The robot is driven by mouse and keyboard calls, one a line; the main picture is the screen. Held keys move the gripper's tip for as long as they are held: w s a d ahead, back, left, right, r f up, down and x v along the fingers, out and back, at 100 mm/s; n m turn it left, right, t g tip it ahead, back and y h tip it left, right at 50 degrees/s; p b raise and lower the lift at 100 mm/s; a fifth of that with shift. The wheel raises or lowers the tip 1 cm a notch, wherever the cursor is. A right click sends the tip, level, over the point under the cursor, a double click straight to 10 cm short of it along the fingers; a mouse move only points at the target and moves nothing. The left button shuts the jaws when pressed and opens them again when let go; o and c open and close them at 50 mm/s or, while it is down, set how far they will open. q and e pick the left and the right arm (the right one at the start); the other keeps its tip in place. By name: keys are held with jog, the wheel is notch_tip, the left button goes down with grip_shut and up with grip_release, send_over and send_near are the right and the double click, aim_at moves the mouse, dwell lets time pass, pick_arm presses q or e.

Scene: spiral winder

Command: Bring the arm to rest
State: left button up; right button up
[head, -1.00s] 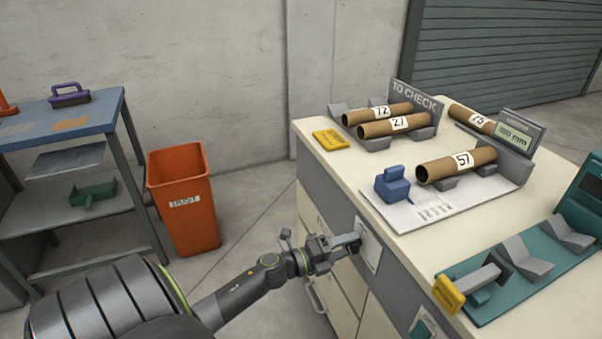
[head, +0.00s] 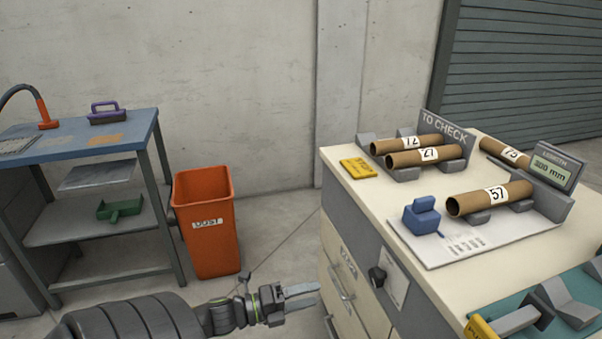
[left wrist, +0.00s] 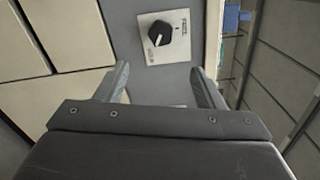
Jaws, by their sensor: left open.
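My left arm comes in low from the left in the head view. Its gripper (head: 303,296) is open and empty, low beside the drawer side of the cream-topped cabinet (head: 345,245). In the left wrist view the two grey fingers (left wrist: 160,76) stand apart with nothing between them. A black knob (head: 377,276) on a pale plate sits on the cabinet side, apart from the fingers. It also shows beyond the fingertips in the left wrist view (left wrist: 160,33). My right gripper is not in view.
An orange dust bin (head: 207,240) stands behind my left arm, with a blue-topped shelf table (head: 70,150) at left. Cardboard tubes lie in grey holders on the cabinet top, including tube 57 (head: 480,200). Open floor lies between bin and cabinet.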

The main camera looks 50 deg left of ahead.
pick_arm(q)
jog(key=shift+s+a, duration=0.2)
jog(key=shift+s, duration=0.3)
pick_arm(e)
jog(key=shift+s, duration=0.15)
